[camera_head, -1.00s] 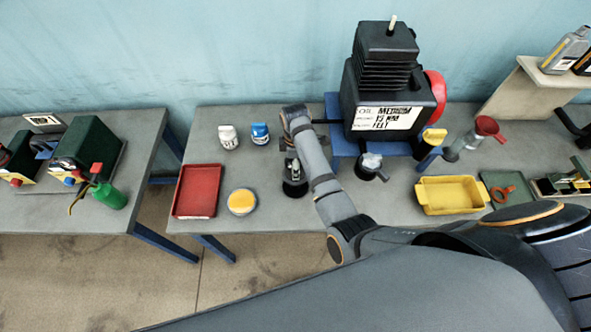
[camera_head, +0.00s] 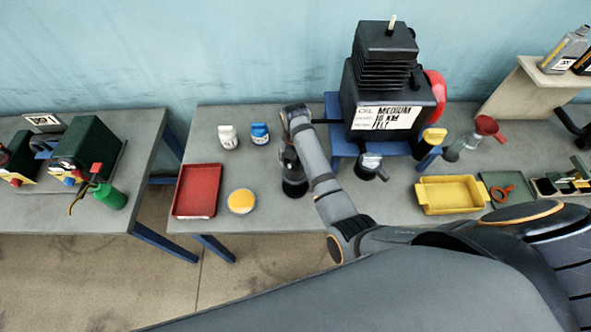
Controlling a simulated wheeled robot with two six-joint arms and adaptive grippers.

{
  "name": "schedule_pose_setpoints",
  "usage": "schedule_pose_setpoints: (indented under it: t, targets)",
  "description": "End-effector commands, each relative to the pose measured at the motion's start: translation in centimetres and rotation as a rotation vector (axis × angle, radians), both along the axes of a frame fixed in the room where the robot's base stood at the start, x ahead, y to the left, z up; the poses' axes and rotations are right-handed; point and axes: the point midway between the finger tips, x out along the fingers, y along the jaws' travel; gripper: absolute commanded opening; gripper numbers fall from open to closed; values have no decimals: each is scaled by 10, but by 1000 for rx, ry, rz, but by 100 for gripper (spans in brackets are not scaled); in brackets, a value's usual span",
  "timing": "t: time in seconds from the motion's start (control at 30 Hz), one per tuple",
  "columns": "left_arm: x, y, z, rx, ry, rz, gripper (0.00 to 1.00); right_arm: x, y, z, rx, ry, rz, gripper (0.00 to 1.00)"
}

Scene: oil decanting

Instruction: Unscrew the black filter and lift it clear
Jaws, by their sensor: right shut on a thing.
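My right arm reaches in from the right and bends down left of the black machine (camera_head: 388,88). My right gripper (camera_head: 292,178) points down at its end, shut on a dark round thing, which I take to be the black filter (camera_head: 295,189). The wrist and fingers hide most of it. I cannot tell whether it touches the table or hangs just above it. My left gripper is out of view.
On the table (camera_head: 270,217) are a red tray (camera_head: 196,191), a round yellow-topped thing (camera_head: 242,201), a white bottle (camera_head: 228,136) and a blue one (camera_head: 260,133). A yellow tray (camera_head: 450,195) and red funnel (camera_head: 486,126) stand to the right.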

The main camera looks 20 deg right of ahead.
Motion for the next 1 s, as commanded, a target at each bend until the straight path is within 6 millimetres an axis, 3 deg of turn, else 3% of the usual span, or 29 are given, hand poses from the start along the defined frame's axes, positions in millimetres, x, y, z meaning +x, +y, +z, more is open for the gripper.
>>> schedule_pose_setpoints:
  t: [0.23,0.27,0.43,0.77,1.0]
  targets:
    - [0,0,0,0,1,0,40,0,0,0,0,0,22,29]
    - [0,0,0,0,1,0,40,0,0,0,0,0,22,71]
    - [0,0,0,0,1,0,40,0,0,0,0,0,20,94]
    - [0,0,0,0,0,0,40,0,0,0,1,1,19,94]
    - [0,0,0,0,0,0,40,1,0,26,0,-2,18,94]
